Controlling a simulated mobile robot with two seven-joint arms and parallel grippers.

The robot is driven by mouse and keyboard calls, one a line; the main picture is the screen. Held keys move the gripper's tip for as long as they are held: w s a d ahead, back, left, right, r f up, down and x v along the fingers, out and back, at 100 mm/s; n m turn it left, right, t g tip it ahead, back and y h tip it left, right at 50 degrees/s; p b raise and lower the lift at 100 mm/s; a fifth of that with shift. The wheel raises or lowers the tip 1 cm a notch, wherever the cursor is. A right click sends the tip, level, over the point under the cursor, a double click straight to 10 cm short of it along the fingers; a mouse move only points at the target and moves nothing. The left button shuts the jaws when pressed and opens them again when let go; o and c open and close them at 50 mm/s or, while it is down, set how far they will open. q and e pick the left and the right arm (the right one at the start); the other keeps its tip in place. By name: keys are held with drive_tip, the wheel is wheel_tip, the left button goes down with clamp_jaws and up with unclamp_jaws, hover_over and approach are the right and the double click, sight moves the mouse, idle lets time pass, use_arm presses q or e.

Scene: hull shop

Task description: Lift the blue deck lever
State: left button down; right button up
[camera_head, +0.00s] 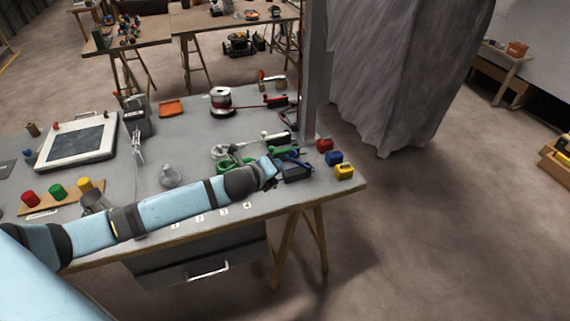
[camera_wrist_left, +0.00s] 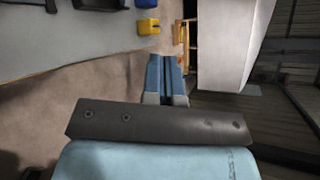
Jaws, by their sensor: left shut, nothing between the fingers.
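The blue deck lever (camera_head: 297,173) is at the right end of the grey bench, a dark base with a blue handle. My left arm reaches across the bench from the left, and its gripper (camera_head: 275,170) is beside the lever's left side, partly covering it. Whether they touch is unclear. In the left wrist view the blue fingers (camera_wrist_left: 167,74) are together with nothing between them. A dark base (camera_wrist_left: 103,3) shows cut off at that view's top edge. My right gripper is in neither view.
Red (camera_head: 324,145), blue (camera_head: 333,158) and yellow (camera_head: 344,172) blocks stand right of the lever by the bench edge. Green (camera_head: 285,151) and red (camera_head: 276,101) levers sit farther back. A grey post (camera_head: 314,70) rises behind. Several other items crowd the bench (camera_head: 185,128).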

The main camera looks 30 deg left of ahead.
use_arm(q)
drive_tip(key=s+a+f+n+b, duration=0.2)
drive_tip(key=a+f+n, duration=0.15)
drive_tip(key=n, duration=0.25)
drive_tip(key=y+p, duration=0.1)
approach(293, 152)
drive_tip(key=shift+n+t, duration=0.3)
drive_tip(key=shift+t, duration=0.1)
drive_tip(key=x, duration=0.3)
drive_tip(key=f+x, duration=0.1)
drive_tip(key=x, duration=0.2)
drive_tip(key=shift+s+a+f, duration=0.1)
drive_tip(key=shift+s+f, duration=0.05)
drive_tip(key=shift+s, duration=0.05)
drive_tip(key=shift+w, duration=0.45)
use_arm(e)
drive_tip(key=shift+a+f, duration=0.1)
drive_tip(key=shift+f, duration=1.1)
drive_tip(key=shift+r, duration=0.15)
use_arm(q)
drive_tip(key=shift+w+r+p, duration=0.2)
drive_tip(key=shift+r+p, duration=0.15)
drive_tip(key=shift+p, duration=0.5)
drive_tip(key=shift+f, duration=0.1)
drive_tip(key=shift+w+d+r+g+p, duration=0.25)
drive_tip(key=shift+d+g+p, duration=0.1)
drive_tip(key=shift+g+p, duration=0.2)
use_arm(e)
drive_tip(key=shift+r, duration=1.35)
